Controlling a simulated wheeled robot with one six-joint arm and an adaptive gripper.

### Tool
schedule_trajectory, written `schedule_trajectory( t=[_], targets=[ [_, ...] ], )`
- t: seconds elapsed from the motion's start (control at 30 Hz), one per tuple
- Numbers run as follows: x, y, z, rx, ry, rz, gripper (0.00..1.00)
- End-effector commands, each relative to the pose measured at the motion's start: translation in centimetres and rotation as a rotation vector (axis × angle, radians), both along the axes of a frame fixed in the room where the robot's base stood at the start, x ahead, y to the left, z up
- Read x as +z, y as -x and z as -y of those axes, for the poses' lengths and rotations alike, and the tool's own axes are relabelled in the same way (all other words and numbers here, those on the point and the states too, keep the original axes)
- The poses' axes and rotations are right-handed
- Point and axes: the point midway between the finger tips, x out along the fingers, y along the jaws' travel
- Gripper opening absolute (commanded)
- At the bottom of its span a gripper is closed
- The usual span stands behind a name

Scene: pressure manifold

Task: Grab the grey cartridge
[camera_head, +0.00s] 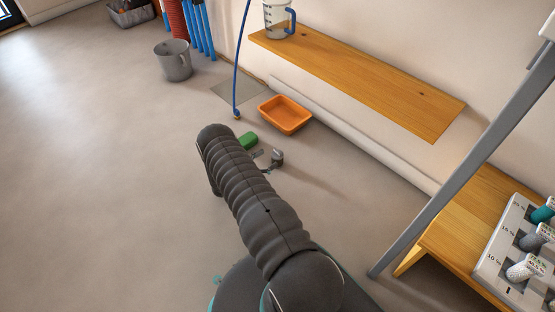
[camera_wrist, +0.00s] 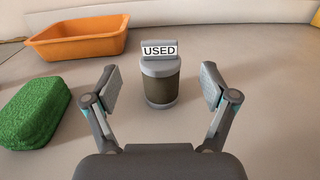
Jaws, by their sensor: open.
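A cartridge (camera_wrist: 160,80) with a grey cap, a dark olive-brown body and a "USED" label stands upright on the floor in the wrist view. It also shows small in the head view (camera_head: 278,156), just beyond my gripper. My gripper (camera_wrist: 157,88) is open, with one finger on each side of the cartridge in the picture and a visible gap on both sides. In the head view my arm hides part of the gripper (camera_head: 264,161). A grey cartridge (camera_head: 533,239) also sits in a white rack (camera_head: 493,259) at the right.
A green sponge-like block (camera_wrist: 35,112) lies left of my gripper, with an orange tray (camera_wrist: 78,47) behind it. A wooden shelf (camera_head: 360,80) runs along the wall. A wooden bench (camera_head: 455,235) and slanted grey post (camera_head: 460,160) stand right.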

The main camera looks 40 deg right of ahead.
Motion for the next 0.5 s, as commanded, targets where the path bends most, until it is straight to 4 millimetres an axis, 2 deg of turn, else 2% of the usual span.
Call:
schedule_trajectory(
  t=[0.27,0.5],
  targets=[
    [-0.2,0.0,1.5,-0.001,0.000,-0.001,0.84],
    [-0.6,0.0,4.8,-0.004,0.000,0.000,0.84]
  ],
)
